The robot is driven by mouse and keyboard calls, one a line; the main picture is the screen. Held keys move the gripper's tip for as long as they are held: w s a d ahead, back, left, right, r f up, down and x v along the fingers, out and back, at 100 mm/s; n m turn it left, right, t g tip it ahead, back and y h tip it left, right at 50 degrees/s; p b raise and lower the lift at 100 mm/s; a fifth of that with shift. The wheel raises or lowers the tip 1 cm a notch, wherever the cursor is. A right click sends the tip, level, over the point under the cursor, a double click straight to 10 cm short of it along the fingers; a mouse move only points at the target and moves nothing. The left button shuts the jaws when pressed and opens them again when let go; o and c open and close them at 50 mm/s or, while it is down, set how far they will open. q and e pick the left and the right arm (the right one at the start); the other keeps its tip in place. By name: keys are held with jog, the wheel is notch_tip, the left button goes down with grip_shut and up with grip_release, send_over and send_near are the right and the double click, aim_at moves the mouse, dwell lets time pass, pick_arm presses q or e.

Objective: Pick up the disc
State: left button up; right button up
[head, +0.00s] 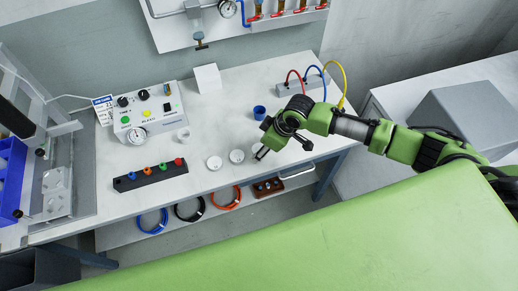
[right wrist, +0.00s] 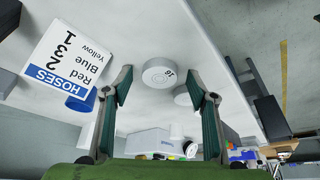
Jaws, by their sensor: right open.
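White round discs lie on the pale workbench (head: 215,100). In the head view one disc (head: 214,163) and another disc (head: 236,156) sit left of my right gripper (head: 262,153). The gripper is low over the bench, fingers pointing down-left, and may hide part of another disc. My left gripper is not in view.
A blue cup (head: 259,112) stands behind my right gripper. A hoses sign (right wrist: 69,60) shows in the right wrist view. A control box (head: 148,112) and a dark block with coloured knobs (head: 150,175) stand left. A white cube (head: 208,78) is at the back.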

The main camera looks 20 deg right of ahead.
jog(key=c, duration=1.2)
